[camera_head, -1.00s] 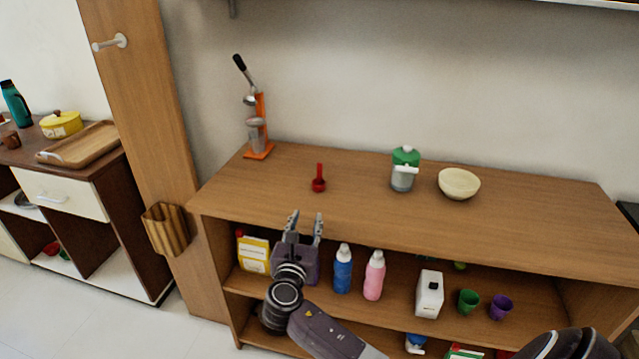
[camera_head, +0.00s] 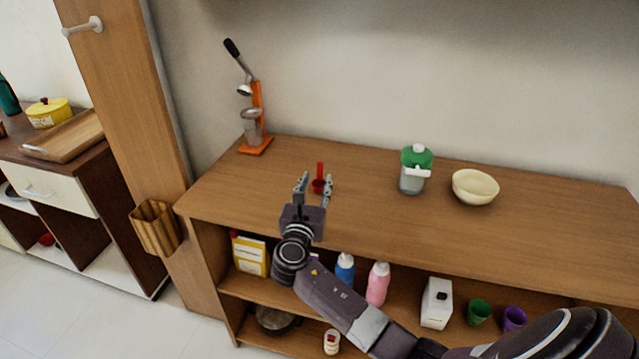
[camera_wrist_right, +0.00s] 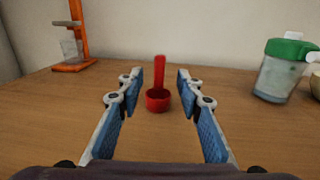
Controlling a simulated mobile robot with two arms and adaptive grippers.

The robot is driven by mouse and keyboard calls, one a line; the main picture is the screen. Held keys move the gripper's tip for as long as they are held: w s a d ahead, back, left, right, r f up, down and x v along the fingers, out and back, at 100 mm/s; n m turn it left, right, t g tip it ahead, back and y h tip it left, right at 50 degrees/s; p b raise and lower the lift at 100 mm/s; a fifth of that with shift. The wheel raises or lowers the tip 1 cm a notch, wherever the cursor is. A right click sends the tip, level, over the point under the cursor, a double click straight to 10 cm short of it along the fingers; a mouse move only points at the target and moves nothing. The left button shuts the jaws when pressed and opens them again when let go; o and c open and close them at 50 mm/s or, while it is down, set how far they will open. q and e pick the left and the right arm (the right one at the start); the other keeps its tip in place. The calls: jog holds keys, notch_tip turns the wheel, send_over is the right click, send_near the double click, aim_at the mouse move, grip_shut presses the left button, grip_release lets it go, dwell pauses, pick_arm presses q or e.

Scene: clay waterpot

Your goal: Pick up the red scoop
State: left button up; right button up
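The red scoop (camera_head: 319,184) stands on the wooden counter top, its handle pointing up toward the wall. It also shows in the right wrist view (camera_wrist_right: 157,98), centred between and a little beyond the fingertips. My right gripper (camera_head: 315,186) is open and empty just in front of the scoop, low over the counter. In the right wrist view its two blue-padded fingers (camera_wrist_right: 158,80) are spread on either side. In the head view the fingers partly cover the scoop's bowl. My left gripper is not in view.
An orange juicer (camera_head: 255,130) stands at the back left of the counter (camera_head: 400,218). A green-lidded jar (camera_head: 414,172) and a cream bowl (camera_head: 475,187) stand to the right. Bottles and cups fill the shelf below. The counter around the scoop is clear.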

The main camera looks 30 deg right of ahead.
aim_at(320, 171)
jog(key=x, duration=0.4)
jog(key=shift+f, duration=0.2)
jog(key=shift+w+d, duration=0.2)
jog(key=shift+w, duration=0.05)
jog(key=c, duration=0.8)
grip_shut()
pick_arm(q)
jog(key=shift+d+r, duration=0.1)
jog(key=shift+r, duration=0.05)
